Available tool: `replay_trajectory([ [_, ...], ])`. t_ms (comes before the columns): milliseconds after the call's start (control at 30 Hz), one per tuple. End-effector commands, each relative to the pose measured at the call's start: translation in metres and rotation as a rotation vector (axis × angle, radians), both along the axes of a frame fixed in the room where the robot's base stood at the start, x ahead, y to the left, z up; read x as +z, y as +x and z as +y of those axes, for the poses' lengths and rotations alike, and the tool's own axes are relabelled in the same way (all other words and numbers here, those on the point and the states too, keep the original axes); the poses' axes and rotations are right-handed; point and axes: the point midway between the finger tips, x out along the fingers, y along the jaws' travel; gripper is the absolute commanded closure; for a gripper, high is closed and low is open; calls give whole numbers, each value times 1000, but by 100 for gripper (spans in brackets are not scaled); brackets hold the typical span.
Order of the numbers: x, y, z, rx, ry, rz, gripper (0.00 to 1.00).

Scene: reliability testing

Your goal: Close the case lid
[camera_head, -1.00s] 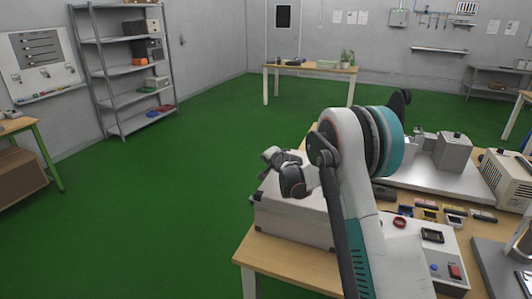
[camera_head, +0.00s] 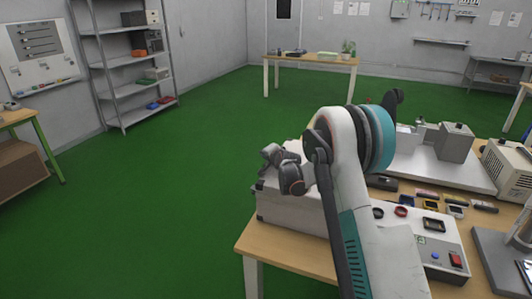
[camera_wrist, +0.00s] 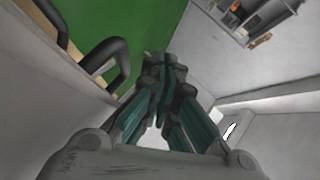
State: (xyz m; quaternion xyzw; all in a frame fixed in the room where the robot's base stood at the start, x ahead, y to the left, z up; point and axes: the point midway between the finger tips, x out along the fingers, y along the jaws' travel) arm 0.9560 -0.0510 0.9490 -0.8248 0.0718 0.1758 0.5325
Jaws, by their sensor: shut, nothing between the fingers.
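A pale grey case (camera_head: 290,212) with dark corner fittings stands at the near left corner of the wooden table. Its top and lid are partly hidden behind my arm and gripper, so I cannot tell the lid's angle. My gripper (camera_head: 270,154) is over the case's left part in the head view; I cannot tell whether it touches. In the wrist view my gripper (camera_wrist: 165,75) has its dark fingers together with nothing between them. A pale panel with a black handle (camera_wrist: 112,62) is at left there, and a plain grey surface is at right.
The table (camera_head: 285,255) also carries a control box with a red switch (camera_head: 455,259), several small devices, and a metal plate with grey blocks (camera_head: 456,143). Green floor (camera_head: 150,220) is clear left of the table. A metal shelf (camera_head: 122,62) stands farther back.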

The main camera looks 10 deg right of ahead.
Motion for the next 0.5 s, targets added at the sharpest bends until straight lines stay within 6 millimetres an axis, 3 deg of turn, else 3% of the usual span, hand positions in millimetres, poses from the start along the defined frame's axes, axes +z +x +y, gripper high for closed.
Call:
replay_trajectory([
  [67, 4, -2, 1, 3, -2, 5, 100],
  [267, 45, 0, -1, 1, 0, -2, 100],
  [500, 81, -28, 28, 1, 2, -4, 100],
])
